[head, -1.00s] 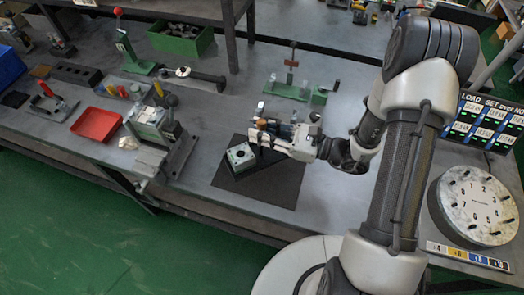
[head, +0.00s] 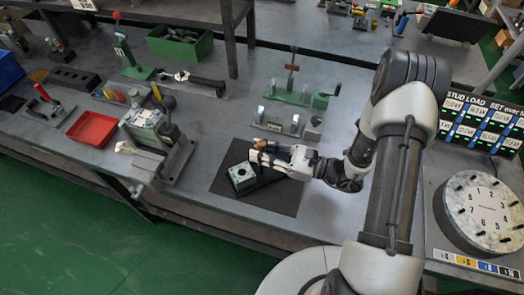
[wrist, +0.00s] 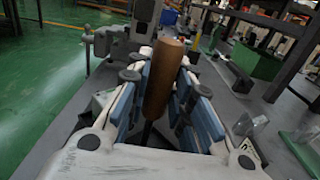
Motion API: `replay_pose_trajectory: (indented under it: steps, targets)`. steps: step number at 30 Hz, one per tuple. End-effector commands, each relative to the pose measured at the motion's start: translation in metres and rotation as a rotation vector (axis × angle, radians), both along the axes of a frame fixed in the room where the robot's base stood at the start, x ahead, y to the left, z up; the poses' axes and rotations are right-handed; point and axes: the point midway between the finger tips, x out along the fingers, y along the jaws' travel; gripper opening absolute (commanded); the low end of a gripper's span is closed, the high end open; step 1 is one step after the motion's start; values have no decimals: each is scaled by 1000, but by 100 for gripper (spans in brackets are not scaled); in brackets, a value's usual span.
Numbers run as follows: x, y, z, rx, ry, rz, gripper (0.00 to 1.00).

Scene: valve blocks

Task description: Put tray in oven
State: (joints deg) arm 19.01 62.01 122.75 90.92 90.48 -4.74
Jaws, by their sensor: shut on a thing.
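My gripper (head: 262,151) is shut on a brown wooden handle (head: 258,143), low over a dark mat. In the wrist view, the handle (wrist: 163,78) stands between the blue-padded fingers of my gripper (wrist: 165,60); its lower end is hidden. A grey block (head: 242,178) with a round dark opening on top is on the mat, just left of and below my fingertips. I cannot tell whether the handle's tool touches it. A red tray (head: 92,129) lies on the bench at the left, away from my gripper. No oven shows.
The dark mat (head: 278,200) lies near the bench's front edge. A grey vise-like fixture (head: 165,150) stands left of it. Green stands (head: 290,92) and a green bin (head: 180,42) are behind. A numbered round plate (head: 480,212) and a display board (head: 480,118) are at the right.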

Motion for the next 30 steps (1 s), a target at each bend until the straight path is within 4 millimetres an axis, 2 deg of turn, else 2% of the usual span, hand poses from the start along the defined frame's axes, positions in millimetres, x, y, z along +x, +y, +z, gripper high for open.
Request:
replay_pose_trajectory:
  steps: [2,3,12,23,26,30]
  targets:
    - [0,0,-2,3,-1,0,0]
    - [0,0,-4,0,1,0,21]
    - [0,0,-3,0,1,0,40]
    - [0,0,1,0,0,0,40]
    - [-3,-11,1,-1,1,-5,40]
    - [-12,-37,1,0,2,-8,40]
